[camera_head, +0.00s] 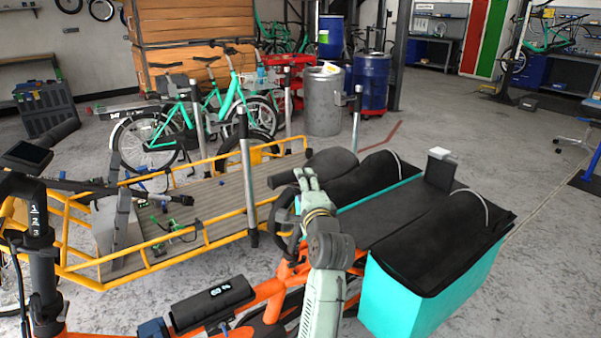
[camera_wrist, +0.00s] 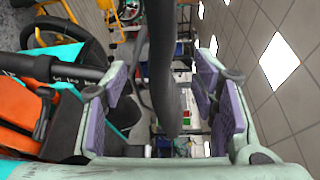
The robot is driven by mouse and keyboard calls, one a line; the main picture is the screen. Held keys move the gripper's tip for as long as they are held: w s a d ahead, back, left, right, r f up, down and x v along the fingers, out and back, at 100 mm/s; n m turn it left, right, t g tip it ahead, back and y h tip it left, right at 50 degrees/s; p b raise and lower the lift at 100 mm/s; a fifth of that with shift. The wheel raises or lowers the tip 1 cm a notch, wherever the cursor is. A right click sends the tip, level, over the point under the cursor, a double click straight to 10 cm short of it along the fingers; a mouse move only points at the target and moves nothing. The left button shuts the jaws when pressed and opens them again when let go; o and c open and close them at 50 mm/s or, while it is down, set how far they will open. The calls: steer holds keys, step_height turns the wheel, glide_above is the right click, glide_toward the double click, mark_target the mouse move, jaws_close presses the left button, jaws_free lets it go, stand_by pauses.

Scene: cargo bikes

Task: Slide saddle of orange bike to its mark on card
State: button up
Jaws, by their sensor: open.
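The orange bike (camera_head: 268,290) stands in the foreground of the head view. Its dark saddle (camera_head: 332,163) is just beyond my gripper (camera_head: 306,177), which partly hides its near side. In the wrist view, a long dark form that looks like the saddle (camera_wrist: 163,60) runs between the two purple-padded fingers of my gripper (camera_wrist: 162,75). The fingers are open, with a visible gap on either side of it. The saddle's clamp and rails are hidden in the head view. I cannot make out a card with a saddle mark; white numbers 1, 2, 3 show on the handlebar stem (camera_head: 35,222).
Black-topped turquoise panniers (camera_head: 408,300) flank the rear rack (camera_head: 385,220). Open floor is at right.

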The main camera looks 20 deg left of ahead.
steer(key=p+x, duration=0.1)
steer(key=x, duration=0.6)
steer(key=shift+w+a, duration=0.1)
steer(key=shift+c, duration=0.4)
jaws_close()
stand_by(0.3)
